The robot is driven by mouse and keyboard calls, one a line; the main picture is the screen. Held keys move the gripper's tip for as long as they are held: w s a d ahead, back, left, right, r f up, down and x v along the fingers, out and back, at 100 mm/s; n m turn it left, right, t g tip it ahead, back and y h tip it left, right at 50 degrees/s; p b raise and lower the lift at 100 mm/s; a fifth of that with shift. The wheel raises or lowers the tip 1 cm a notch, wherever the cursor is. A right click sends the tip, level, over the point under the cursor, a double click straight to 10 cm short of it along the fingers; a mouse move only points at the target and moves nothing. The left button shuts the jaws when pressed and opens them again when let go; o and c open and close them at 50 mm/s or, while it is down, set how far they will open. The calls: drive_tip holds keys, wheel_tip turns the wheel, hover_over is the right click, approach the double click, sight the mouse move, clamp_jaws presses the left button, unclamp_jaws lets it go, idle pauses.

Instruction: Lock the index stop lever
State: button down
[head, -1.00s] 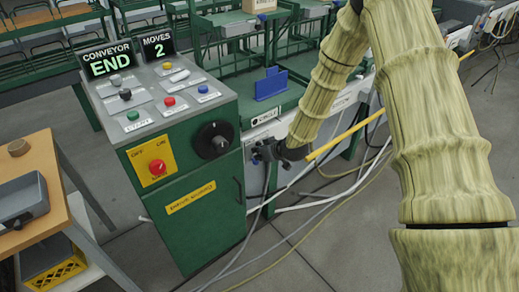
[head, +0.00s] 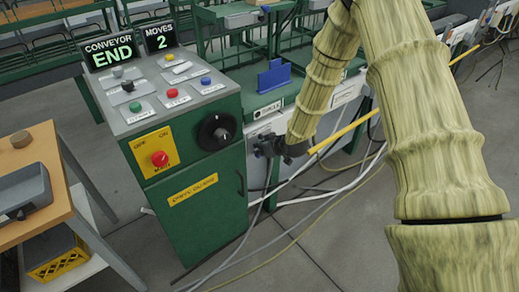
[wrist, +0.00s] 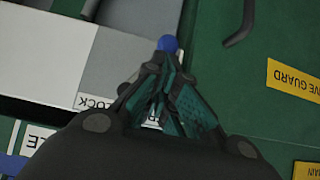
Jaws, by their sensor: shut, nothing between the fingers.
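My gripper (wrist: 160,78) is shut, its dark fingers together with nothing between them. In the wrist view a small blue ball knob (wrist: 168,43) shows just beyond the fingertips. I take it for the end of the index stop lever; its shaft is hidden, and I cannot tell whether the fingers touch it. A white label ending in "LOCK" (wrist: 97,103) is partly covered by the fingers, and a "FREE" label (wrist: 40,138) is at lower left. In the head view my gripper (head: 265,149) is at the green bench's front, right of the cabinet; the knob cannot be made out.
The green control cabinet (head: 205,235) stands close left of my gripper, with a dark door handle (wrist: 240,22). Its displays (head: 115,52) read CONVEYOR END and MOVES 2. Cables (head: 320,203) hang and run across the floor below. A wooden table (head: 50,150) is at far left.

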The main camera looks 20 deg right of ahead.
drive_tip(key=shift+d+f+n+t+h+b, duration=0.15)
drive_tip(key=shift+f+n+t+h+b, duration=0.15)
drive_tip(key=shift+n+h+b, duration=0.25)
idle(0.5)
